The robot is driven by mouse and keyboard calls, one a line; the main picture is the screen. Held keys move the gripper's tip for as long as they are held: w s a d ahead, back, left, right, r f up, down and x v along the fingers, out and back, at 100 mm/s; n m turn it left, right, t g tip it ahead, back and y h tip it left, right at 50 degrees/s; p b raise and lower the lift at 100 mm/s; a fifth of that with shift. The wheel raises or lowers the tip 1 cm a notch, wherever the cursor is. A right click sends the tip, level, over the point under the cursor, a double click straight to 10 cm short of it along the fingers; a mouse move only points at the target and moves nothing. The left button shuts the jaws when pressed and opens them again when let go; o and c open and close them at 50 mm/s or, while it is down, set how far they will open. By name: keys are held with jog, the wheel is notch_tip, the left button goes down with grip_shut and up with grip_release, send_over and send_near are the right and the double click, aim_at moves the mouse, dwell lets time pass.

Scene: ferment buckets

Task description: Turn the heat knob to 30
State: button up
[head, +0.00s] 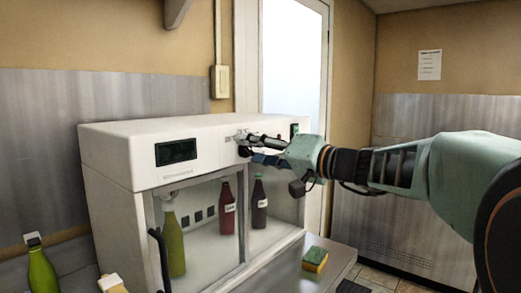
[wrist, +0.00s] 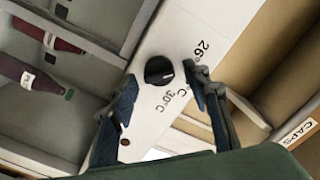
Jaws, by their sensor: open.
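The heat knob (wrist: 158,70) is black and round, on the white front panel (wrist: 182,40) in the wrist view. The printed 26° mark (wrist: 201,50) lies to its upper right, and the 30°C mark (wrist: 172,101) just below it. A faint light line shows on the knob's right side; I cannot read its setting surely. My gripper (wrist: 160,77) is open, with one finger on each side of the knob and visible gaps between. In the head view, my gripper (head: 255,145) is at the white cabinet's (head: 110,150) upper front panel and mostly hides the knob.
The cabinet has a dark display (head: 176,152) and glass doors with several bottles inside. A yellow-green sponge (head: 315,258) lies on the metal counter (head: 300,282) in front. A green bottle (head: 42,272) stands at lower left. A "CAPS" label (wrist: 297,132) shows at right in the wrist view.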

jog(key=shift+a, duration=0.1)
jog(key=c, duration=1.2)
jog(key=shift+o, duration=0.2)
jog(key=shift+m, duration=0.3)
jog(key=shift+f+m+p, duration=0.15)
jog(key=shift+m+p, duration=0.25)
jog(key=shift+m, duration=3.9)
jog(key=shift+f+m+p, duration=0.15)
jog(key=shift+m+p, duration=0.2)
jog(key=shift+m, duration=3.95)
